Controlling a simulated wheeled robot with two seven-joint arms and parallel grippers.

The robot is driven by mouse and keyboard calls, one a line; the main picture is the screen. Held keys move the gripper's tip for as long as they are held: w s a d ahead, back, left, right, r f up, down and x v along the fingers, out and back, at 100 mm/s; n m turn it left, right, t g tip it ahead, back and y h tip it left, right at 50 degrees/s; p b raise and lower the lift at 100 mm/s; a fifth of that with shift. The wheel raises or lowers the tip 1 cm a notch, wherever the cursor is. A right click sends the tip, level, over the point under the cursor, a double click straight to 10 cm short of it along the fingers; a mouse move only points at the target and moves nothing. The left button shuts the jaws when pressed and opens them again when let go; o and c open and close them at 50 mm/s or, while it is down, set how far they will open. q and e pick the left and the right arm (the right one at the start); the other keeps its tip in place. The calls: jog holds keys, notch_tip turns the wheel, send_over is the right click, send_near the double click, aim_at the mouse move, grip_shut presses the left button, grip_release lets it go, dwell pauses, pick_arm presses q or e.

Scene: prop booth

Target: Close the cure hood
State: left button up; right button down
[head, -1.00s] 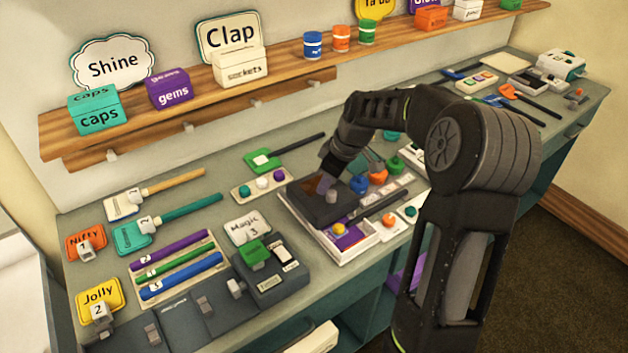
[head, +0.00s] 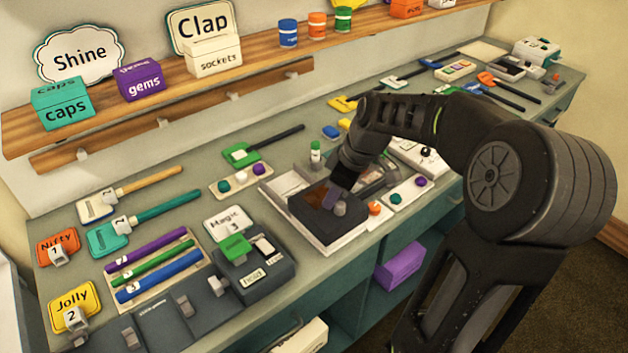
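The cure hood is a dark grey box-like cover (head: 312,218) with a brownish window on top and a grey knob (head: 340,208) at its right. It sits over the front part of a white tray-like base (head: 283,183). The back left part of the base is uncovered, and a white rim shows along the front. My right gripper (head: 344,180) points down at the hood's back right, close behind the knob. Its fingertips blend with the dark hood, so their gap and any contact cannot be made out. My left gripper is not in view.
A dark device with a green block (head: 235,248) stands left of the hood. A tray of round pieces (head: 240,181) lies behind it, and another (head: 408,191) lies to its right. A wooden shelf (head: 262,52) runs along the wall above the bench.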

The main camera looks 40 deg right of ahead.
aim_at(309, 203)
jog(key=w, duration=0.1)
jog(key=w+a, duration=0.1)
jog(key=w, duration=0.1)
jog(key=shift+w+a+r, duration=0.15)
jog(key=shift+a+r, duration=0.1)
jog(key=shift+r, duration=0.1)
jog(key=b+v, duration=0.1)
jog(key=v, duration=0.8)
jog(key=shift+r, duration=0.2)
